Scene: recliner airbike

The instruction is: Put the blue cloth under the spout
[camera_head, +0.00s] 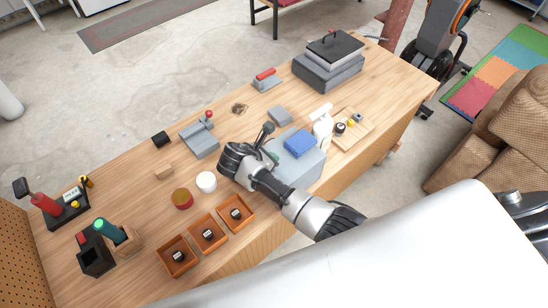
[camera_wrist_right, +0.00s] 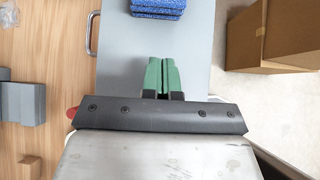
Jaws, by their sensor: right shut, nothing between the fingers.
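A blue cloth (camera_head: 300,142), a thick folded-looking block, lies on top of a grey box (camera_head: 305,168) near the front edge of the workbench. It also shows at the top edge of the right wrist view (camera_wrist_right: 158,8), partly cut off. My right gripper (camera_wrist_right: 163,75) has green fingers closed together with nothing between them, over the grey surface (camera_wrist_right: 188,40) and short of the cloth. In the head view my right arm reaches in beside the box, and its fingers are mostly hidden. I cannot clearly identify the spout. My left gripper is not in view.
A white bottle-like object (camera_head: 322,128) and a wooden tray (camera_head: 362,128) stand right of the cloth. A white cup (camera_head: 206,182), a red jar (camera_head: 182,198) and three orange trays (camera_head: 208,232) are to the left. Bare wood shows around the bench middle (camera_head: 150,195).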

